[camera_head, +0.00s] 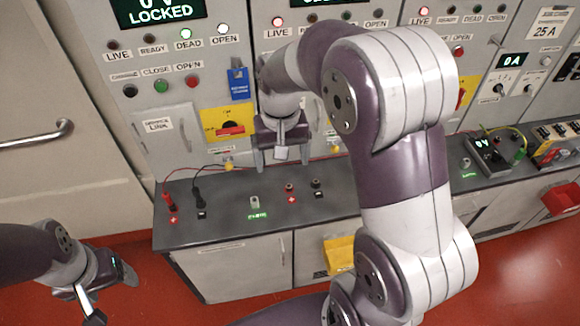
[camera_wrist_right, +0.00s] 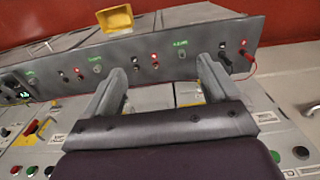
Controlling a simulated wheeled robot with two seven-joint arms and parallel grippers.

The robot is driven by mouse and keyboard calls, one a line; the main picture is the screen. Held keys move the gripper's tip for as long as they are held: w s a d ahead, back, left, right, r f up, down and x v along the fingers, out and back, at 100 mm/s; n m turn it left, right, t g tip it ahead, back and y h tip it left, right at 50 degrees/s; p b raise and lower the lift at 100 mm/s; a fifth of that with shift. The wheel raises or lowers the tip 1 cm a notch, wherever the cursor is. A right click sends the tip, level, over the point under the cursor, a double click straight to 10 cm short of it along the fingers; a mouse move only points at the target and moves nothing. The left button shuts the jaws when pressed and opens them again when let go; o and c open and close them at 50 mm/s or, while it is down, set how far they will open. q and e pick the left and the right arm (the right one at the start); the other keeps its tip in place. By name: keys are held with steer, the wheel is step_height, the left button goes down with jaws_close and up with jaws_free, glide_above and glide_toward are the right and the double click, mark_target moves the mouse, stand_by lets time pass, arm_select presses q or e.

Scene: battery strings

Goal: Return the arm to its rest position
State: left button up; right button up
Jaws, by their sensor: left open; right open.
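My right arm (camera_head: 402,190) rises from the bottom of the head view and bends over to the left. My right gripper (camera_head: 282,160) is open above the back of the grey bench, in front of the cabinet panels. A small grey block shows between its fingers in the head view; I cannot tell whether it belongs to the gripper or the cabinet. In the right wrist view the right gripper (camera_wrist_right: 158,88) has its fingers wide apart, with nothing gripped. My left gripper (camera_head: 112,288) is open and empty at the lower left, over the red floor, apart from the bench.
The grey bench (camera_head: 225,228) carries red and black terminals and leads. A blue tag (camera_head: 238,83) and a yellow-backed red switch (camera_head: 230,128) are on the cabinet. A meter (camera_head: 488,153) stands at the right. A yellow bin (camera_head: 340,255) and red bin (camera_head: 562,198) are on the bench front.

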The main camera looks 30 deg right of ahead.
arm_select(q)
step_height(320, 180, down, 20)
steer(key=b, duration=1.9)
steer(key=shift+w+r, duration=0.2)
steer(key=shift+w, duration=0.05)
arm_select(e)
steer(key=s+a+f+n, duration=0.1)
steer(key=s+f, duration=0.3)
steer(key=f, duration=0.8)
steer(key=s+a+f+n+t, duration=0.1)
steer(key=s+f, duration=0.4)
steer(key=f, duration=0.7)
steer(key=shift+a+f+n, duration=0.15)
steer(key=shift+n, duration=0.35)
arm_select(q)
steer(key=shift+w, duration=0.1)
